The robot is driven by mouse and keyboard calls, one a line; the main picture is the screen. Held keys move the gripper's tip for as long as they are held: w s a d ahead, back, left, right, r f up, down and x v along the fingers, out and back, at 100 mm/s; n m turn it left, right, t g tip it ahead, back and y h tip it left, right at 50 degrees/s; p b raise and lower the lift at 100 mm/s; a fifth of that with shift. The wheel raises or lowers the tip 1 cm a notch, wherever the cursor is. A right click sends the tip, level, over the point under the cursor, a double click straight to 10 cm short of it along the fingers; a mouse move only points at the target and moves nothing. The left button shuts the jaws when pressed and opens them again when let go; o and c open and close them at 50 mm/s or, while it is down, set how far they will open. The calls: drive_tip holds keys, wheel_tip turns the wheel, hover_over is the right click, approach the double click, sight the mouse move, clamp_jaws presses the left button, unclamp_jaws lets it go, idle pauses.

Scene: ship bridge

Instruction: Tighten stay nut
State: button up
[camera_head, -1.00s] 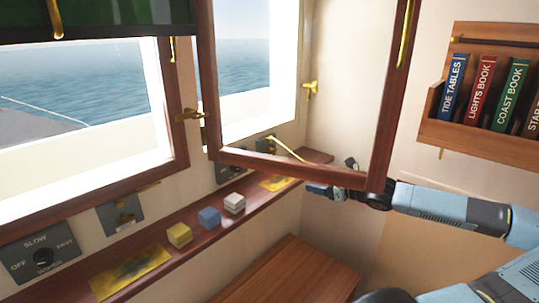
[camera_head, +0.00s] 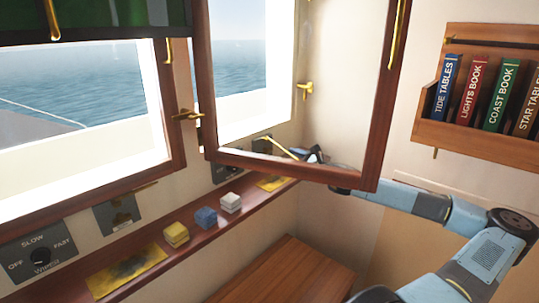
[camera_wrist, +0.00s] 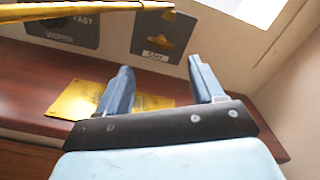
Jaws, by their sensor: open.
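A grey plate with a brass fitting (camera_wrist: 172,40), which looks like the stay nut, is ahead of my gripper (camera_wrist: 160,66) in the wrist view. The label below the fitting is small and appears to read STAY. My gripper is open and empty, with its two blue fingers apart below the plate. The brass stay bar (camera_wrist: 75,10) crosses the top left of the wrist view. In the head view, the bar (camera_head: 280,148) slopes down to the right towards my gripper (camera_head: 308,155), which shows small behind the open window frame (camera_head: 290,170). The fitting's far end is not clear there.
A wiper switch panel (camera_wrist: 62,28) is left of the fitting. A bookshelf (camera_head: 485,140) hangs at right.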

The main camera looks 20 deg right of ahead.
drive_tip(key=x, duration=0.8)
drive_tip(key=shift+w+a, duration=0.1)
drive_tip(key=shift+w, duration=0.1)
